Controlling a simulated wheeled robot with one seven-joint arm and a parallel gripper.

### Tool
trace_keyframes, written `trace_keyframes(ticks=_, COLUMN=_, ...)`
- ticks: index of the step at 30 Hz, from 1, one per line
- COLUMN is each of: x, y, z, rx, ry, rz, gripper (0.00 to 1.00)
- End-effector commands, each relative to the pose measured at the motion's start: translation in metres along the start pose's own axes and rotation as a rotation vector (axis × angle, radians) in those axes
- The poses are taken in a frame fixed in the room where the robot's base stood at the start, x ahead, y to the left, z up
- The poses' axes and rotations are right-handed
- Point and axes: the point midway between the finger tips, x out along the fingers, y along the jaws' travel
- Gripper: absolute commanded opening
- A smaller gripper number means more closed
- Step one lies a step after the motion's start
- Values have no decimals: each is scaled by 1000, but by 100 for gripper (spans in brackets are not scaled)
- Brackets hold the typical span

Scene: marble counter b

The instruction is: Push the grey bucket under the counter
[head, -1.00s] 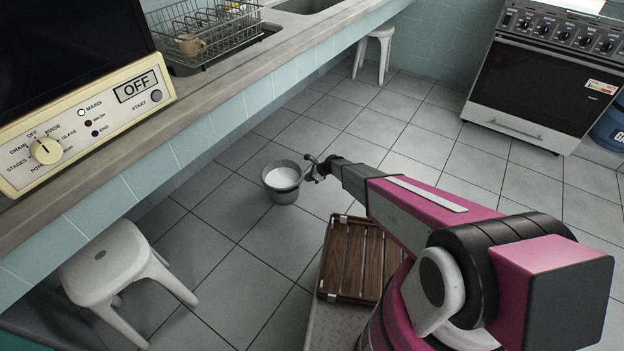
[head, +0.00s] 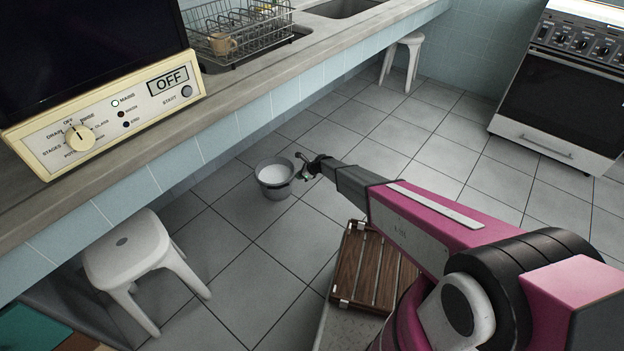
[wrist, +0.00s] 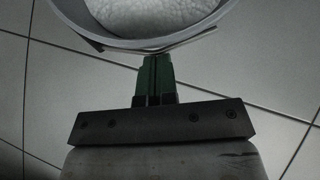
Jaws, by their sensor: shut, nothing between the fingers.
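The grey bucket (head: 274,190) stands upright on the tiled floor, in front of the counter (head: 262,98) and out from under its edge. It holds something white up near the rim. My gripper (head: 303,168) is at the bucket's right side, close to its rim in the head view. In the wrist view the bucket (wrist: 140,42) fills the top, and the shut fingers (wrist: 154,66) point at its near wall. Nothing is between the fingers. I cannot tell whether the fingertips touch the wall.
A white stool (head: 137,255) stands at the counter's front on the left, and another stool (head: 402,60) stands farther back. A wooden slatted thing (head: 368,270) lies below my arm. An oven (head: 560,95) is at the right. The floor around the bucket is clear.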

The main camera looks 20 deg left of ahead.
Motion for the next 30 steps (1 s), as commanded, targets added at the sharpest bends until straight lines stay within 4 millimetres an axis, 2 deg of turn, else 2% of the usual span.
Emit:
trace_keyframes(ticks=1, x=7, y=0, z=4, rx=-1, ry=0, rz=2, gripper=0)
trace_keyframes(ticks=4, x=10, y=0, z=8, rx=-1, ry=1, rz=1, gripper=0)
trace_keyframes(ticks=17, x=8, y=0, z=6, rx=-1, ry=1, rz=1, gripper=0)
trace_keyframes(ticks=20, x=0, y=0, z=-1, rx=0, ry=1, rz=0, gripper=0)
trace_keyframes(ticks=25, x=-25, y=-2, z=-24, rx=1, ry=1, rz=-2, gripper=0)
trace_keyframes(ticks=30, x=-63, y=-1, z=-23, rx=-1, ry=0, rz=-3, gripper=0)
